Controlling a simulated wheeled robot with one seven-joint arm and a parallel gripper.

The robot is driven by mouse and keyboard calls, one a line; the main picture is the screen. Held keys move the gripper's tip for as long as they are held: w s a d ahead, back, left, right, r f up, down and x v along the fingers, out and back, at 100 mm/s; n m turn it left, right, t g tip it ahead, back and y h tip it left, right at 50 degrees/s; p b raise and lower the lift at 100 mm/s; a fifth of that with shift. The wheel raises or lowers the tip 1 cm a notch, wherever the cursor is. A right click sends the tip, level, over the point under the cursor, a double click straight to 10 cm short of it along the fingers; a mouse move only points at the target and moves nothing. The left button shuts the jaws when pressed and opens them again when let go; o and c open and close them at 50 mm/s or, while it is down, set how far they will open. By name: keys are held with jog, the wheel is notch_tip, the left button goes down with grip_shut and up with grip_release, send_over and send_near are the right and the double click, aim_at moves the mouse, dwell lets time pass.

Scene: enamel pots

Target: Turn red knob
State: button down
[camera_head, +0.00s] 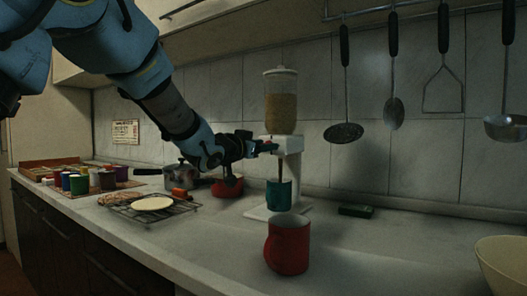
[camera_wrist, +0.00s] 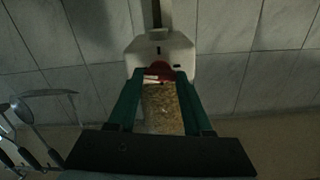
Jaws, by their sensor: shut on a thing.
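A white dispenser (camera_head: 290,165) with a clear hopper of tan grains (camera_head: 281,98) stands on the counter against the tiled wall. Its red knob (camera_wrist: 157,71) shows in the wrist view between the green fingertips of my gripper (camera_wrist: 158,78). My gripper is shut on the knob, with a finger on each side. In the head view my gripper (camera_head: 267,147) reaches in from the left at the dispenser's front, and the knob is mostly hidden by the fingers. A teal cup (camera_head: 279,196) stands under the dispenser's outlet.
A red mug (camera_head: 288,248) stands in front of the dispenser. A rack with flat breads (camera_head: 152,204), pots and several coloured cups fill the left. Utensils hang above right.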

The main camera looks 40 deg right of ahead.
jog(key=shift+s+f+m+b, duration=0.1)
jog(key=shift+f+m+b, duration=0.05)
jog(key=shift+m+b, duration=3.4)
jog(key=shift+s+f+m+b, duration=0.1)
jog(key=shift+m+b, duration=2.6)
jog(key=shift+m, duration=1.55)
jog(key=shift+c, duration=1.6)
grip_release()
jog(key=v, duration=1)
jog(key=shift+a, duration=0.35)
